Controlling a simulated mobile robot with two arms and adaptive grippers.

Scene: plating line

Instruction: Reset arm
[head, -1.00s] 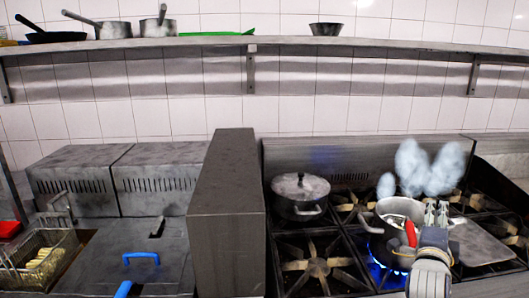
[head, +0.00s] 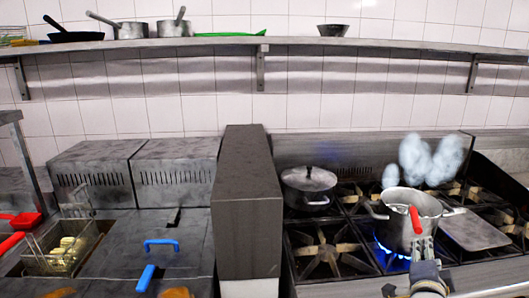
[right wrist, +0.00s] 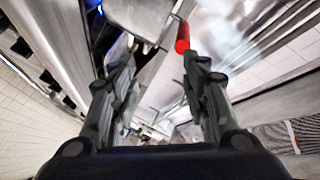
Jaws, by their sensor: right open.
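My right gripper (head: 422,246) is open and empty at the front of the stove, just below a steel pot (head: 396,226) in the head view. A red handle (head: 415,219) sticks out over the front of that pot; what it belongs to is mostly hidden inside. In the right wrist view my two fingers (right wrist: 160,75) are spread apart, with the red handle (right wrist: 182,38) beyond the right fingertip and not between them. My left gripper is not in view.
Blue flame burns under the pot and steam rises behind it. A lidded pot (head: 308,188) stands on the left burners, and a flat metal plate (head: 474,231) lies to the right. A tall grey block (head: 248,205) separates the stove from the fryers and a basket (head: 62,252).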

